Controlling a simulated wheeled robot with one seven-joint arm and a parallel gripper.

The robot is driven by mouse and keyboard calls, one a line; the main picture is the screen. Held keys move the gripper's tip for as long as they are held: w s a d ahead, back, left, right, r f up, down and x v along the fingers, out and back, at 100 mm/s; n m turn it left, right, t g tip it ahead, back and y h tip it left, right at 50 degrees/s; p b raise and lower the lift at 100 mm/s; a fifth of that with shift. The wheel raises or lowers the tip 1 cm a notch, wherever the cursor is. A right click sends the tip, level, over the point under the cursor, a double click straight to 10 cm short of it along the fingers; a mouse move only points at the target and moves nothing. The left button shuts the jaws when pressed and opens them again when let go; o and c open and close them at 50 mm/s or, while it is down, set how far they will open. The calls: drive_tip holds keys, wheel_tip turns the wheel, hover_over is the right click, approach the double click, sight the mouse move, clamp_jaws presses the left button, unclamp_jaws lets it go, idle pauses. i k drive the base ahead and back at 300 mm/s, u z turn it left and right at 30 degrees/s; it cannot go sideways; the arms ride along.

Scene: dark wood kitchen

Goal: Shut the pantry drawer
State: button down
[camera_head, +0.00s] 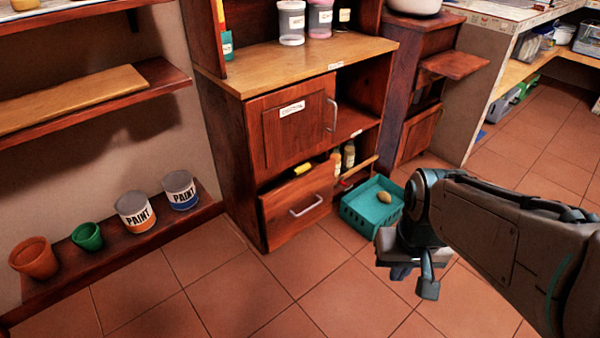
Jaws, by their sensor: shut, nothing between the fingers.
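A wooden drawer (296,208) with a pale bar handle (306,206) is at the bottom left of the wooden cabinet (228,150). It is pulled partly out, and yellow items (304,168) show above its front edge. I take it for the pantry drawer. My gripper (414,278) is shut and empty. It hangs above the tiled floor, to the right of the drawer and apart from it, past a teal crate. Its fingertips show only in part.
The teal crate (362,218) with a yellowish item (384,197) stands on the floor right of the drawer. A closed labelled door (290,125) is above the drawer. Paint cans (136,212) and pots (33,258) line a low shelf at left. The floor in front is clear.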

sight(290, 204)
drive_tip(key=z, duration=0.05)
drive_tip(key=k, duration=0.75)
drive_tip(key=u, duration=0.95)
drive_tip(key=i, duration=1.1)
drive_tip(key=z, duration=0.6)
drive_tip(key=i, duration=0.45)
drive_tip(key=z, duration=0.55)
